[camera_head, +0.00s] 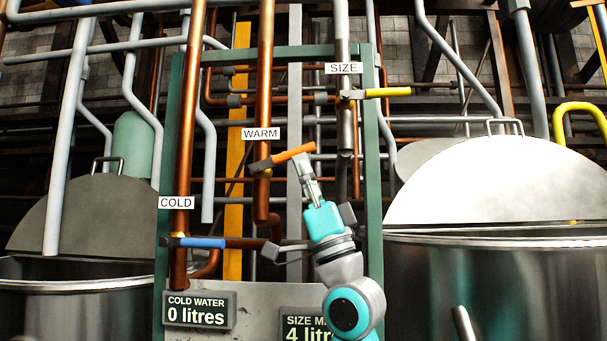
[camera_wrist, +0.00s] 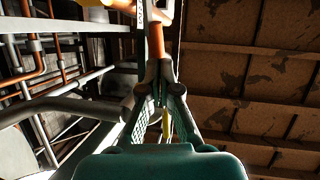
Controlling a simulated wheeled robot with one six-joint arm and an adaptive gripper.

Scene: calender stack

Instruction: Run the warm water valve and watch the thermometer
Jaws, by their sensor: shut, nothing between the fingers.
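The warm valve's orange lever (camera_head: 293,153) sits below the WARM label (camera_head: 261,134) on a copper pipe. The lever slants up to the right. My gripper (camera_head: 304,160) is shut and empty, its fingertips just below the lever's right part; I cannot tell if they touch it. In the wrist view the closed fingers (camera_wrist: 159,92) point toward an orange bar (camera_wrist: 157,42), which looks like the same lever. No thermometer can be made out in either view.
A blue lever (camera_head: 202,243) lies near the COLD label (camera_head: 176,203), and a yellow lever (camera_head: 387,92) near the SIZE label (camera_head: 343,68). The cold display (camera_head: 198,309) reads 0 litres; the size display (camera_head: 301,325), partly hidden by my arm, shows 4. Steel vats (camera_head: 500,290) flank the green frame (camera_head: 375,200).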

